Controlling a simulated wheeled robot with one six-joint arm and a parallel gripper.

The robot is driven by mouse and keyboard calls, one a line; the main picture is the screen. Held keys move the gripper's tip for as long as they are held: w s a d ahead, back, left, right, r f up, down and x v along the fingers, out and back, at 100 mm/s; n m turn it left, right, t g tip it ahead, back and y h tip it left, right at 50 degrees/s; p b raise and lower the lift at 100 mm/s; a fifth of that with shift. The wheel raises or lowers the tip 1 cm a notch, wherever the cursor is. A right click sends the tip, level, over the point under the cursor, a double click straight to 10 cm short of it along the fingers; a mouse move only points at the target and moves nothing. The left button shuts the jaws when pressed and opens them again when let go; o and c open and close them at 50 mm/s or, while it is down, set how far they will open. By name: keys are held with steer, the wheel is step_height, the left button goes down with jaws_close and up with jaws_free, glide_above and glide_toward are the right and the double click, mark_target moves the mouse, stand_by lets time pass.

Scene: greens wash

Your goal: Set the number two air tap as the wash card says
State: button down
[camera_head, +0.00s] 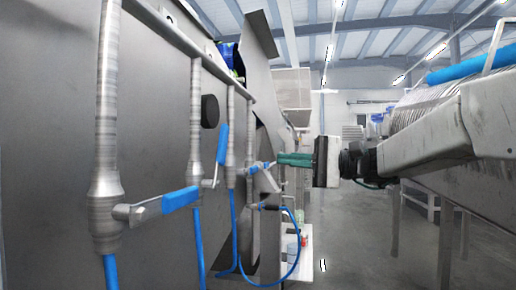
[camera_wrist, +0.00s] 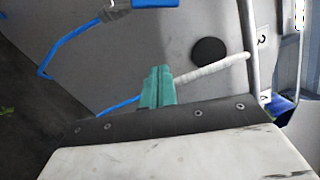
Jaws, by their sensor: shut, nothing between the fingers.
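Taps with blue lever handles sit on vertical pipes along the grey panel. In the head view, the nearest tap's handle (camera_head: 180,199) lies nearly level across its pipe, and the second pipe's handle (camera_head: 222,143) stands nearly upright. Farther taps are partly overlapped. My gripper (camera_head: 281,160) is shut and empty, its green fingers pointing left near the farther taps. In the wrist view, my gripper (camera_wrist: 156,72) hides part of a pale pipe (camera_wrist: 215,67). A label (camera_wrist: 262,38) seems to read 2. Another blue handle (camera_wrist: 155,3) is cut off at the top.
A black round knob (camera_head: 210,111) projects from the panel. A grey machine with a ribbed drum (camera_head: 430,100) stands at right. Open floor (camera_head: 345,240) lies between. A partly cropped printed sheet (camera_wrist: 300,15) is unreadable.

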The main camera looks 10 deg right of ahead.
mark_target(221, 156)
steer(key=s+a+r+m, duration=0.2)
steer(key=s+a, duration=0.1)
steer(key=a, duration=0.8)
steer(key=shift+r, duration=0.35)
steer(key=shift+g, duration=0.3)
